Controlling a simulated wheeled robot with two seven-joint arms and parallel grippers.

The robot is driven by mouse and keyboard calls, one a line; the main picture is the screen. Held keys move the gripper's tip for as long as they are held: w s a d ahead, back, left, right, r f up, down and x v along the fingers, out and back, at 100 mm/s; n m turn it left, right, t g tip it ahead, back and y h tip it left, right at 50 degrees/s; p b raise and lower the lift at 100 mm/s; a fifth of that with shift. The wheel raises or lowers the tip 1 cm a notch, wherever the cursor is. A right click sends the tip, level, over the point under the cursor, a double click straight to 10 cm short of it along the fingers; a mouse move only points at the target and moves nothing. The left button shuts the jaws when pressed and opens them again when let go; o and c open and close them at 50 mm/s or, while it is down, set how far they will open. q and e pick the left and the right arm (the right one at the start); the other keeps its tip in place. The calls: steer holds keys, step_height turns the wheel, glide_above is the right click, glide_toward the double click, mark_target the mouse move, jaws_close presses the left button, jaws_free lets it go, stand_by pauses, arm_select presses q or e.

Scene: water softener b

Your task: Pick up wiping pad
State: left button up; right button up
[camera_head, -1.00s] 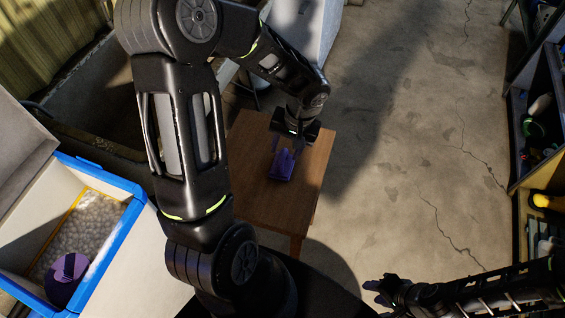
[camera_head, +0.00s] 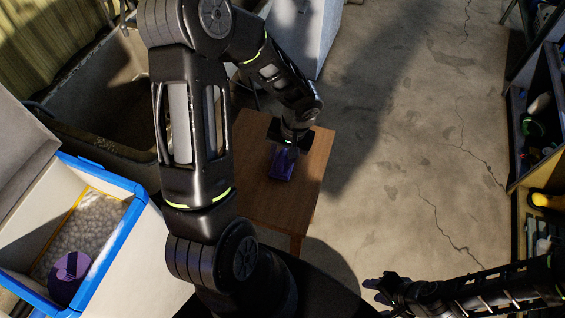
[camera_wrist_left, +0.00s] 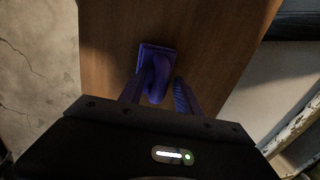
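The wiping pad (camera_head: 281,170) is purple and lies on a small wooden table (camera_head: 262,203), partly hidden by my left gripper (camera_head: 287,152) in the head view. In the left wrist view the pad (camera_wrist_left: 148,55) shows a flat rectangular base with a raised rounded handle. My left gripper (camera_wrist_left: 157,88) is open over it, with one finger on each side of the handle. Gaps show between the fingers and the handle. My right gripper (camera_head: 376,289) is low at the right, away from the table; its finger opening is too small to judge.
An open white box with a blue rim (camera_head: 120,235) stands at the left, with pale beads and a purple round item (camera_head: 70,277) inside. A stone basin (camera_head: 85,95) is behind it. Shelves (camera_head: 545,130) line the right edge. The concrete floor (camera_head: 410,150) between is clear.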

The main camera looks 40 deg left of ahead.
mark_target(283, 154)
arm_select(q)
jaws_close()
steer(key=shift+r, duration=0.1)
stand_by(0.5)
step_height(283, 154, up, 10)
steer(key=shift+f+b, duration=0.1)
steer(key=shift+b, duration=0.25)
stand_by(0.4)
steer(key=c, duration=0.5)
jaws_free()
jaws_close()
